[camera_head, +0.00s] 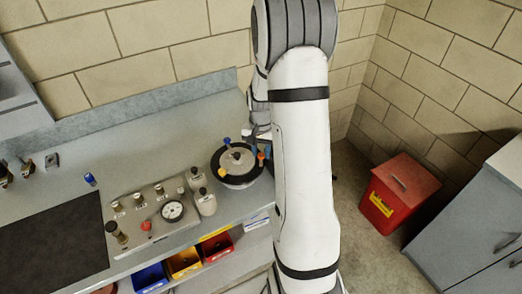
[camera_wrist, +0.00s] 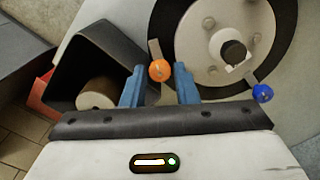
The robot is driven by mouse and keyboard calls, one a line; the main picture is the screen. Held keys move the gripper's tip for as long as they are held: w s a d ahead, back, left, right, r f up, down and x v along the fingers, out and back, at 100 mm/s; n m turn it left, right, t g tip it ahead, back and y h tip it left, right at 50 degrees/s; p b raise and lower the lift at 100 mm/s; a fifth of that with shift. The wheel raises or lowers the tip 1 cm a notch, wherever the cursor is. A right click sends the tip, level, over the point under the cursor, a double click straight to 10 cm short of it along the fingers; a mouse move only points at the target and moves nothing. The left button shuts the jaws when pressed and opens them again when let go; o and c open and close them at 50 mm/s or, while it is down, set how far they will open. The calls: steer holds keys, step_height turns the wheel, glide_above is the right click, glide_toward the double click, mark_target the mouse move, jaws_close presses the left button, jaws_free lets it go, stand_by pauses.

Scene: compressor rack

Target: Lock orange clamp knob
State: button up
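The orange clamp knob (camera_wrist: 159,70) sits at the end of a short metal lever at the edge of the round compressor lid (camera_wrist: 203,28). In the wrist view my gripper (camera_wrist: 158,80) is open, with one blue finger on each side of the knob and a gap visible on both sides. In the head view the orange knob (camera_head: 261,155) shows at the right of the lid (camera_head: 237,160), beside my arm. A blue clamp knob (camera_wrist: 262,93) is at the lid's lower right in the wrist view. My arm hides part of the area right of the lid.
A gauge panel (camera_head: 150,232) with a red knob and white bottles (camera_head: 206,201) stand left of the lid. Coloured bins (camera_head: 184,262) are below the counter edge. A dark angular housing (camera_wrist: 105,60) is close to my left finger. A red bin (camera_head: 400,195) stands on the floor.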

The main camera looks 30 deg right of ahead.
jaws_close()
steer(key=shift+m, duration=0.3)
steer(key=m+b, duration=0.2)
steer(key=shift+f+m, duration=0.15)
steer(key=shift+m, duration=0.25)
steer(key=m+b, duration=0.2)
steer(key=m, duration=0.2)
steer(key=m+b, duration=0.2)
steer(key=m, duration=0.3)
steer(key=shift+m+b, duration=0.3)
steer(key=shift+m, duration=0.1)
steer(key=m+b, duration=0.1)
steer(key=m, duration=0.3)
steer(key=shift+m, duration=0.3)
steer(key=shift+r, duration=0.2)
steer(key=shift+w, duration=0.1)
